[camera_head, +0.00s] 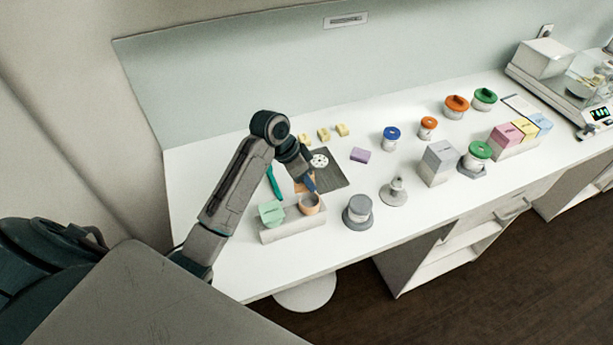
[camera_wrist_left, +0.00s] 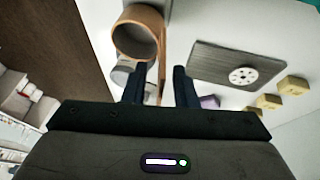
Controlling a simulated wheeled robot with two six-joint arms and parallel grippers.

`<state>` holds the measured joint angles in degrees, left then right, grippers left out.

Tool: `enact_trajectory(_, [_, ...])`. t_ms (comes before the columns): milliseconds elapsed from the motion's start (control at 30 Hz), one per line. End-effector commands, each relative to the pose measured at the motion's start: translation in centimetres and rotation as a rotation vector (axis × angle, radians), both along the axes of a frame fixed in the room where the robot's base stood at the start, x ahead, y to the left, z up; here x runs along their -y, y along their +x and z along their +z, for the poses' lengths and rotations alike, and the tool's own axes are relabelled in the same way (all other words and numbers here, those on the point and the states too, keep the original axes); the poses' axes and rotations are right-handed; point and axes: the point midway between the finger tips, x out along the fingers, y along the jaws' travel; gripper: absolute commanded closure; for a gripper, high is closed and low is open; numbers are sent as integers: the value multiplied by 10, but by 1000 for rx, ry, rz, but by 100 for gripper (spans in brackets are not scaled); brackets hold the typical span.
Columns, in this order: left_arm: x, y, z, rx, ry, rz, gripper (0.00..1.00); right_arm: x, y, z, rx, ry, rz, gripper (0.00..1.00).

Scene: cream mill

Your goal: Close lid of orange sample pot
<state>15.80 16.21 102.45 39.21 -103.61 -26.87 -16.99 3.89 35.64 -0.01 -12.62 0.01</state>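The orange sample pot (camera_head: 309,205) stands open in a pale holder (camera_head: 280,233) at the near left of the bench. Its orange lid (camera_head: 301,187) looks raised at the pot's back side, partly hidden by my left gripper. In the left wrist view the pot's round open mouth (camera_wrist_left: 136,38) is at the top, and a thin orange strip (camera_wrist_left: 162,62), seemingly the lid on edge, shows beside it. My left gripper (camera_head: 309,184) is just behind the pot. In the wrist view its two fingers (camera_wrist_left: 159,74) are apart, with the strip seen between them; I cannot tell if they touch it. My right gripper is not in view.
A mint-green pot (camera_head: 271,213) shares the holder. A dark mat (camera_head: 334,178) with a white dotted disc (camera_head: 319,160) lies behind. A grey cylinder (camera_head: 358,212) stands close to the right. A teal pen-like item (camera_head: 273,182) lies behind the mint pot.

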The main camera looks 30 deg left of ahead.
Motion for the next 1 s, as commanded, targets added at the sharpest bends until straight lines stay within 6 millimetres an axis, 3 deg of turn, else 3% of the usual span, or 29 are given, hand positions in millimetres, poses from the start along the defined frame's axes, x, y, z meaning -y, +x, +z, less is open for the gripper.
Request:
enact_trajectory(167, [0, 0, 0, 0, 0, 0, 75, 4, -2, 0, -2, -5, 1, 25])
enact_trajectory(300, [0, 0, 0, 0, 0, 0, 100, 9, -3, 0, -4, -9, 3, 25])
enact_trajectory(667, [1, -1, 0, 15, 18, 0, 100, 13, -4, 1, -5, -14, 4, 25])
enact_trajectory(1000, [8, -6, 1, 139, 160, 1, 100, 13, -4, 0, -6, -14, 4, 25])
